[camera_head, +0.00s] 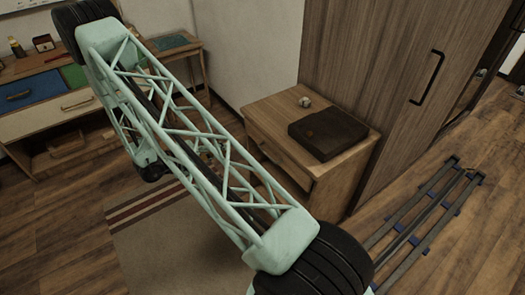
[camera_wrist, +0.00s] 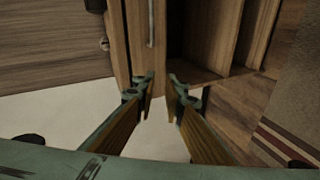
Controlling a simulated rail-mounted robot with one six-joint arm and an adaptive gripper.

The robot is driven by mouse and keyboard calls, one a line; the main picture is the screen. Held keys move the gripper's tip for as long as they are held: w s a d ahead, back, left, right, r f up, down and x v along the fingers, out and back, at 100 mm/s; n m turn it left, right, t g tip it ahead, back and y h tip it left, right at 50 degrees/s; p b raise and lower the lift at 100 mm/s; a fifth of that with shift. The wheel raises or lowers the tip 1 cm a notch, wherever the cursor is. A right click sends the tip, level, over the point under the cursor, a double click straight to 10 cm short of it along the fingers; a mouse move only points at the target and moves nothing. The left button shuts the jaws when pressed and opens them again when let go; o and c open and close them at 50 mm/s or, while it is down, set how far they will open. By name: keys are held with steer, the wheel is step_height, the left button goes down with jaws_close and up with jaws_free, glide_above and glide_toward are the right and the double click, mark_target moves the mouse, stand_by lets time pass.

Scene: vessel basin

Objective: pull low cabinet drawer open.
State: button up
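The low wooden cabinet (camera_head: 347,187) stands against the white wall beside a tall wardrobe. Its drawer front (camera_head: 282,158) is partly covered by my green lattice arm and appears closed. In the wrist view, the cabinet top lies at left, and the drawer front (camera_wrist: 120,45) runs beside it with a slim metal bar handle (camera_wrist: 151,22) near the top of the picture. My gripper (camera_wrist: 162,82) is open and empty, its two fingers spread apart. The fingertips appear below the handle in the wrist view, apart from it.
A dark flat case (camera_head: 332,133) and a small round object (camera_head: 305,101) lie on the cabinet top. The wardrobe (camera_head: 385,75) stands close at right. A striped rug (camera_head: 165,245) covers the floor in front. A desk with coloured drawers (camera_head: 45,115) stands at left.

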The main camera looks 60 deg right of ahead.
mark_target(263, 151)
steer(key=s+f+g+h, duration=0.1)
steer(key=s+f+g, duration=0.1)
steer(key=s, duration=0.5)
steer(key=shift+s+d+f+n+g, duration=0.2)
steer(key=shift+d+n+g, duration=0.1)
steer(key=shift+d+g, duration=0.15)
steer(key=shift+s+d, duration=0.1)
steer(key=shift+d, duration=0.05)
steer(key=shift+r+b+x, duration=0.15)
steer(key=shift+b+x, duration=0.45)
steer(key=shift+x, duration=2.75)
steer(key=shift+r+b+x, duration=0.1)
steer(key=shift+b+x, duration=0.45)
steer(key=shift+x, duration=2.8)
steer(key=shift+d, duration=0.15)
jaws_close()
